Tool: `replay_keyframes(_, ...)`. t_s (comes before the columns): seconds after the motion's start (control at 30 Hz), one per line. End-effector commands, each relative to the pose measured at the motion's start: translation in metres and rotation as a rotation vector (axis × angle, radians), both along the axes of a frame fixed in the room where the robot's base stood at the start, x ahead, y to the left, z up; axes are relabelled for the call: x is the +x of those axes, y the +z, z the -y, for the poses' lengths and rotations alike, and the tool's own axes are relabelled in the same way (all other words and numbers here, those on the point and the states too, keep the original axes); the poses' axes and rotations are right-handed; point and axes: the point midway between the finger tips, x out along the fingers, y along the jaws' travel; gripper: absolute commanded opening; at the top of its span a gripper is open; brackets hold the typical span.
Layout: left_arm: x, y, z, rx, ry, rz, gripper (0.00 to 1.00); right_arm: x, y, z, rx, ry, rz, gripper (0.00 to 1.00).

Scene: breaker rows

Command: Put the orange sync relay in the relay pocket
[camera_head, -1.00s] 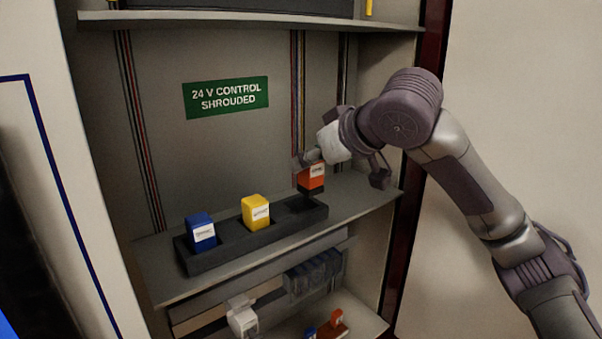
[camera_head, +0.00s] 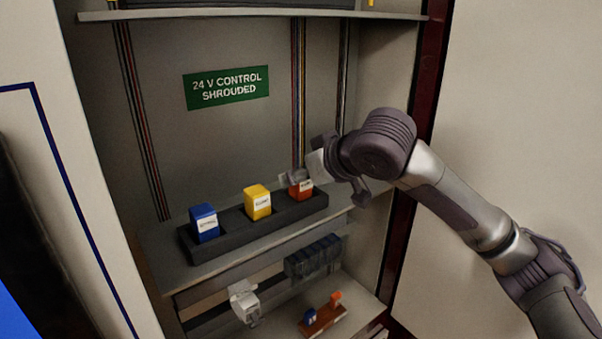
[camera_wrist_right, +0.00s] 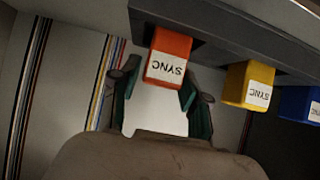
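The orange sync relay (camera_head: 301,190) stands upright in the right-end pocket of the dark relay block (camera_head: 238,240); its lower part is hidden in the pocket. In the right wrist view the relay (camera_wrist_right: 168,58) shows its SYNC label upside down, between the fingers. My right gripper (camera_wrist_right: 160,80) is around the relay with its fingers spread; a gap shows beside the left finger, and the right finger is close to the relay. In the head view the gripper (camera_head: 305,178) comes to the relay from the right. My left gripper is out of view.
A yellow relay (camera_head: 257,202) and a blue relay (camera_head: 204,223) stand in the same block on the shelf (camera_head: 170,262). A lower shelf carries a brown tray (camera_head: 322,320) with small parts.

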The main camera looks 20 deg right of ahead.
Motion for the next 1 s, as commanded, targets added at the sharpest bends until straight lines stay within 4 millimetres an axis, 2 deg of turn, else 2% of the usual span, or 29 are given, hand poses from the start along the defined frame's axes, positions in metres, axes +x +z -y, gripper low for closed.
replay_keyframes(0.37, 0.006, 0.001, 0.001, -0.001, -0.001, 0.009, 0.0, 0.0, 0.002, 0.0, 0.0, 0.0, 0.0, 0.61)
replay_keyframes(0.47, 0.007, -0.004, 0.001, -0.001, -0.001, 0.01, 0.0, -0.005, 0.005, 0.002, 0.001, 0.0, 0.002, 0.61)
replay_keyframes(0.8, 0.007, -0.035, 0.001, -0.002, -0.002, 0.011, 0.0, -0.058, 0.042, 0.022, -0.001, -0.001, 0.007, 0.61)
replay_keyframes(1.0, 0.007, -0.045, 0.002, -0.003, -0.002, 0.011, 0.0, -0.083, 0.062, 0.031, 0.0, -0.001, 0.003, 0.61)
